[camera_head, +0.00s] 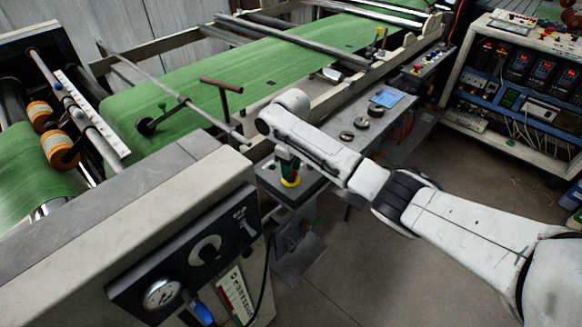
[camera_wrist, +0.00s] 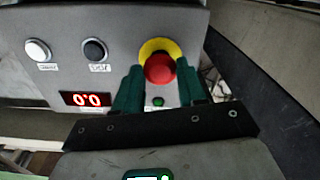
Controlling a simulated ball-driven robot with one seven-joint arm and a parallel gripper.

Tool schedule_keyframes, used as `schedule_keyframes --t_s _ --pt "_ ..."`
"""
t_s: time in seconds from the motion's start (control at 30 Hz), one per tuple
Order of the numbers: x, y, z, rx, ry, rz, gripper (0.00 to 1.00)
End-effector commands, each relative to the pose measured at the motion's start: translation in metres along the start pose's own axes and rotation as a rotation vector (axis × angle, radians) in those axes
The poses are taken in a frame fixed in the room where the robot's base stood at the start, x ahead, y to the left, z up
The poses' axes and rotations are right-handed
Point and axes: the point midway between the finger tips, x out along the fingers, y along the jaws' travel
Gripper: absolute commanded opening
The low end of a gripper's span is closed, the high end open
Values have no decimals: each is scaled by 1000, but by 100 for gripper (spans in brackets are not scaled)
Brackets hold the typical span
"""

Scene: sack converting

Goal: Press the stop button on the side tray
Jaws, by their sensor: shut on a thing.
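The stop button is a red mushroom head (camera_wrist: 160,68) on a yellow ring (camera_wrist: 152,47), set in a grey panel (camera_wrist: 125,22) in the wrist view. In the head view its yellow ring (camera_head: 291,182) shows low beneath my arm's end, at the near end of the grey side tray (camera_head: 341,153). My gripper (camera_wrist: 159,74) has two dark green fingers, one either side of the red head, shut on it. In the head view my gripper (camera_head: 288,165) points down at the button. The wrist view does not clearly show how far the button is pressed in.
The panel also has a white button (camera_wrist: 37,50), a black button (camera_wrist: 95,50) and a red display (camera_wrist: 86,99) reading 0.0. Round metal parts (camera_head: 361,122) and a blue sheet (camera_head: 387,98) lie farther along the tray. A beige machine housing (camera_head: 150,215) stands close left.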

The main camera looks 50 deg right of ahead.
Motion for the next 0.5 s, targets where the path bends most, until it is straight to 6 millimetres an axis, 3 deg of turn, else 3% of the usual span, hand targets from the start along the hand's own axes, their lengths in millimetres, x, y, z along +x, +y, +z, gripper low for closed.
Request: schedule_keyframes --t_s 0.5 --pt "12 0 0 0 -1 -2 0"
